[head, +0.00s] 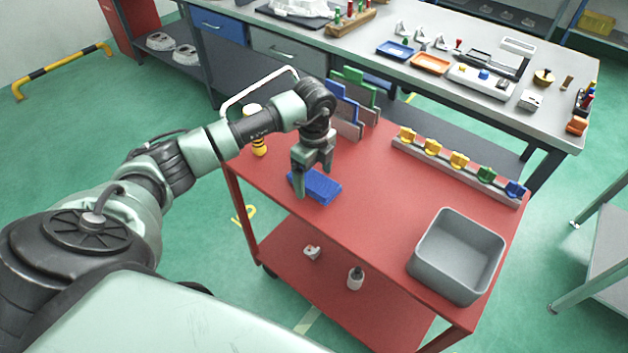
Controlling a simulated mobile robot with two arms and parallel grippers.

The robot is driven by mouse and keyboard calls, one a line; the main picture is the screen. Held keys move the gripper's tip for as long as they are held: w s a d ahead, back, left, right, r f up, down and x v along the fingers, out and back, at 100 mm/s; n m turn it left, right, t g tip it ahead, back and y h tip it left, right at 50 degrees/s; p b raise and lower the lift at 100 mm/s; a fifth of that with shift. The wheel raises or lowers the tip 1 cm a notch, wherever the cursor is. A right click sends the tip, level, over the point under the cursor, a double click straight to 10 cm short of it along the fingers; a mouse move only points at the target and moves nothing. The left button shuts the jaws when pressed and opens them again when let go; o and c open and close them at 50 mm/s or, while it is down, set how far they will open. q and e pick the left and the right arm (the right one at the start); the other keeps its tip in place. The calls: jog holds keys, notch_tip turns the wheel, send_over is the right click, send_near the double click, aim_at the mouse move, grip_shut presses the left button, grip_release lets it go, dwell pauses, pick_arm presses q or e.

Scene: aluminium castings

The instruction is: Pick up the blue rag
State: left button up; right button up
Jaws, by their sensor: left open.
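The blue rag (322,187) lies flat on the top of the red cart (375,215), near its left end. It looks like a small folded block. My left gripper (314,184) points down over the rag, with its fingers apart. One finger shows at the rag's left edge and the other reaches over its far side. I cannot tell whether the fingers touch it. Part of the rag is hidden behind the gripper. My right gripper is not in view.
A grey bin (457,255) stands at the cart's right end. A rail with yellow, green and blue clamps (459,160) runs along the back edge. Upright blue and green panels (352,100) stand behind the gripper. A yellow-and-black bottle (258,145) is at the left corner. The cart's middle is clear.

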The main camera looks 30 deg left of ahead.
aim_at(315, 179)
pick_arm(q)
jog(key=c, duration=1.3)
jog(key=shift+c, duration=0.7)
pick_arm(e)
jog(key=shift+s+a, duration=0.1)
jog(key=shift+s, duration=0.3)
pick_arm(q)
jog(key=shift+r, duration=0.1)
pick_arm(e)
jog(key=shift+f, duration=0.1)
